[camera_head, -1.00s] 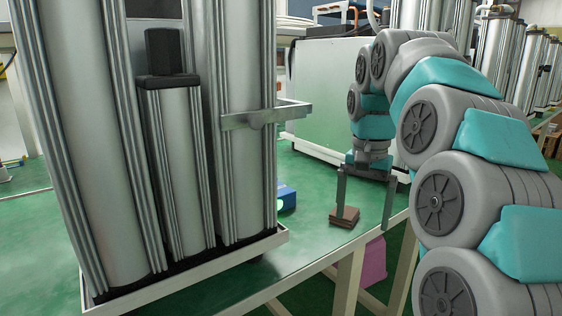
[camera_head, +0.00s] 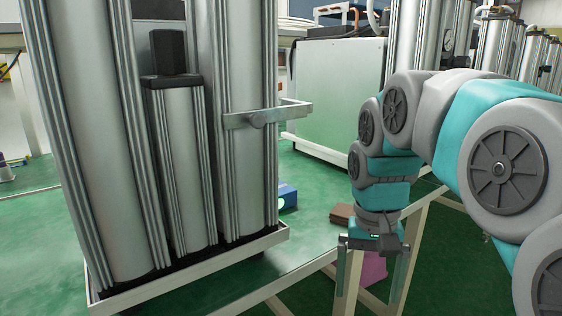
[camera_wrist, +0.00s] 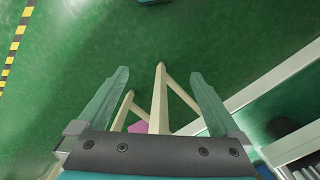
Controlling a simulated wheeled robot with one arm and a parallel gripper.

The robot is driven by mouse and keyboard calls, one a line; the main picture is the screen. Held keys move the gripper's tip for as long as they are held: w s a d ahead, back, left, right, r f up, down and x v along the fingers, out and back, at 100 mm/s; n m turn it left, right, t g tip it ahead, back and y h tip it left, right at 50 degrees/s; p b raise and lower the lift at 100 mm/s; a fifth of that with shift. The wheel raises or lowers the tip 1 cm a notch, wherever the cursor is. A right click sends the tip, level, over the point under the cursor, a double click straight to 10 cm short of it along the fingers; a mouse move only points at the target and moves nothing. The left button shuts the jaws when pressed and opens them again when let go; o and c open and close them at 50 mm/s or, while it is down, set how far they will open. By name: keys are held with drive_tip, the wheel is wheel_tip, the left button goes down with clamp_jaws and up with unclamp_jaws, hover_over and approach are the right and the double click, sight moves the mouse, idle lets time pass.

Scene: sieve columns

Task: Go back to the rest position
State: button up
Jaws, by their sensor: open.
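My gripper (camera_head: 372,280) is open and empty, pointing down in the head view. It hangs in front of the green table's right edge, near the table's cream legs. In the wrist view my gripper (camera_wrist: 157,95) shows two spread fingers with nothing between them but the green floor and cream table legs behind. My teal and grey arm comes in from the right of the head view.
Tall silver columns (camera_head: 240,150) stand on a white-rimmed tray (camera_head: 190,275) at left. A brown block (camera_head: 342,213) and a blue item (camera_head: 287,196) rest on the green table (camera_head: 310,235). A pink box (camera_head: 374,268) is below. Cream legs (camera_head: 350,290) stand near my gripper.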

drive_tip(key=s+f+n, duration=0.1)
drive_tip(key=s+f, duration=0.6)
drive_tip(key=s, duration=0.3)
drive_tip(key=s+f+n+g, duration=0.1)
drive_tip(key=s+f, duration=0.6)
drive_tip(key=s, duration=0.3)
drive_tip(key=shift+d+n, duration=0.15)
drive_tip(key=shift+n, duration=0.15)
